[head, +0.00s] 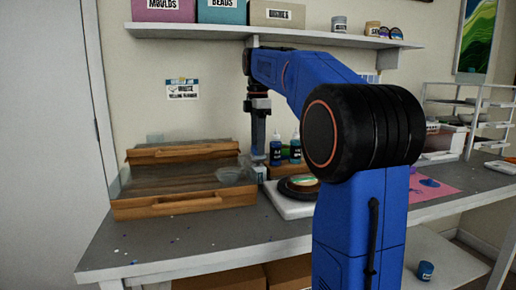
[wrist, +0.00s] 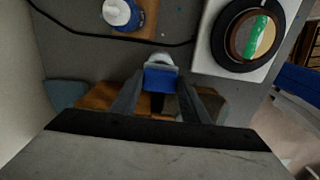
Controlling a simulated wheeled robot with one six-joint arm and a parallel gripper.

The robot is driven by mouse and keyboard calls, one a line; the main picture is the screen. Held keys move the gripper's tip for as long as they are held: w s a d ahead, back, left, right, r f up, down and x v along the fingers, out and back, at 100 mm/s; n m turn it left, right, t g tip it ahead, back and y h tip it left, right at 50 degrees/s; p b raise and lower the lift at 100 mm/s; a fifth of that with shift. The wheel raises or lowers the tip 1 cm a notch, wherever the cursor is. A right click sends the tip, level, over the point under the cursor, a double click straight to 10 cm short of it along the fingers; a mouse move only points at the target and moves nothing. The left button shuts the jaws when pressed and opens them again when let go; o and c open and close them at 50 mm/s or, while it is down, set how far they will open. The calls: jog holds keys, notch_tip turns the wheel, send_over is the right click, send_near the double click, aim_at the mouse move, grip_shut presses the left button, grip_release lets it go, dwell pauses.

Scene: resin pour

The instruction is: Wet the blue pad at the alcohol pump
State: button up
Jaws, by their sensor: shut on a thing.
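My gripper (head: 258,153) points down over the worktable, beside the wooden boxes. In the wrist view my gripper (wrist: 159,90) is shut on the blue pad (wrist: 161,80), which sits between the fingertips. A pale, rounded top (wrist: 159,60), which looks like the alcohol pump, shows right at the pad's far edge. I cannot tell whether the two touch. In the head view a small whitish container (head: 261,173) stands just below the fingertips. The pad is not clearly visible there.
A white scale (head: 283,205) with a round black piece (head: 300,187) lies right of the gripper. Two dark bottles (head: 275,150) (head: 295,149) stand close behind. A wooden box (head: 170,205) is at the left, with a clear cup (head: 231,174). A dark cable (wrist: 80,35) crosses the table.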

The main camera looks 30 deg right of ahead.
jog(key=shift+r, duration=2.55)
